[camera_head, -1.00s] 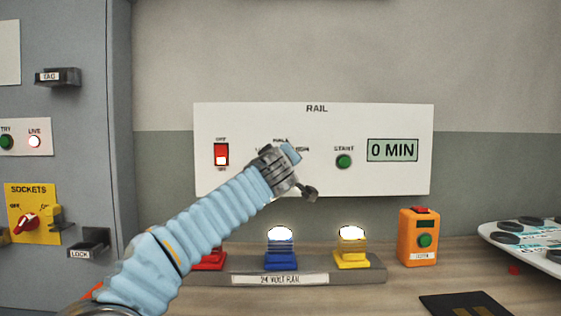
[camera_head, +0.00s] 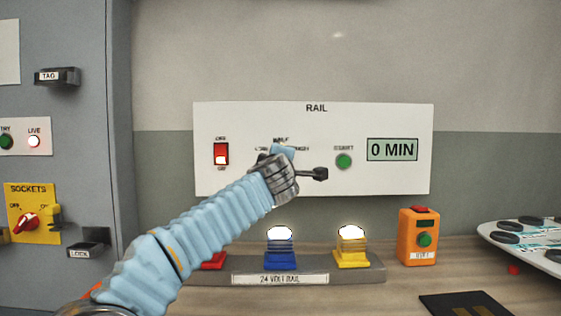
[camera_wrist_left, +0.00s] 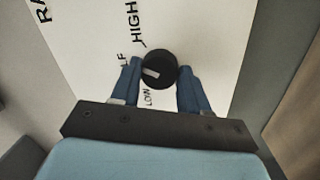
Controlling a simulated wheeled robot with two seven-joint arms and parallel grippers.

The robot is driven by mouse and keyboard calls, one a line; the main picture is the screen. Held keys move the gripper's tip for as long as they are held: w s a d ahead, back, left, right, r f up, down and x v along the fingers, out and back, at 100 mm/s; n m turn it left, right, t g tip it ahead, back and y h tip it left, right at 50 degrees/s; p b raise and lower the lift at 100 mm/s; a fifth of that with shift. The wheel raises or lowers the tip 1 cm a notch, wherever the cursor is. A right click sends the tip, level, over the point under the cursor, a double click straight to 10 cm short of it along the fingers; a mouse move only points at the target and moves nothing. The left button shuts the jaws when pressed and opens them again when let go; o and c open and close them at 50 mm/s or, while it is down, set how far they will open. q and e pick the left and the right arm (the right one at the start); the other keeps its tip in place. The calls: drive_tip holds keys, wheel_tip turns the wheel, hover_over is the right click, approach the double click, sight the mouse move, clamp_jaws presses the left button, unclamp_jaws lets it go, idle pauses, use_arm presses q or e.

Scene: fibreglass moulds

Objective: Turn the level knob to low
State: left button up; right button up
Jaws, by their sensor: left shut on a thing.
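The level knob (camera_wrist_left: 158,70) is a round black knob with a white mark, in the left wrist view. The mark points left and slightly down in that view, between the HALF and LOW labels. HIGH (camera_wrist_left: 135,22) is printed above and LOW (camera_wrist_left: 148,98) below the knob. The two blue fingers of my left gripper (camera_wrist_left: 159,72) are shut on the knob, one on each side. In the head view my left gripper (camera_head: 283,152) is at the middle of the white RAIL panel (camera_head: 225,117) and hides the knob. My right gripper is not in view.
The panel also has a red switch (camera_head: 221,154), a green START button (camera_head: 344,161) and a display (camera_head: 392,150) reading 0 MIN. Below stand lit blue (camera_head: 281,252) and yellow (camera_head: 351,252) units on a grey rail. An orange box (camera_head: 418,238) stands right.

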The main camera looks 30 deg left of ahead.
use_arm(q)
drive_tip(key=shift+w+d+f+n+g+y+b, duration=0.15)
drive_tip(key=shift+n+y+b, duration=0.3)
drive_tip(key=shift+n, duration=2.7)
drive_tip(key=shift+s+r+n+g+y+b, duration=0.1)
drive_tip(key=shift+n+g+y+b, duration=0.3)
drive_tip(key=shift+n, duration=2.7)
drive_tip(key=shift+w+d+f+n+t+y+b, duration=0.1)
drive_tip(key=shift+n+y+b, duration=0.35)
drive_tip(key=shift+n, duration=2.7)
drive_tip(key=o, duration=1.1)
drive_tip(key=shift+a, duration=0.1)
drive_tip(key=shift+c, duration=0.2)
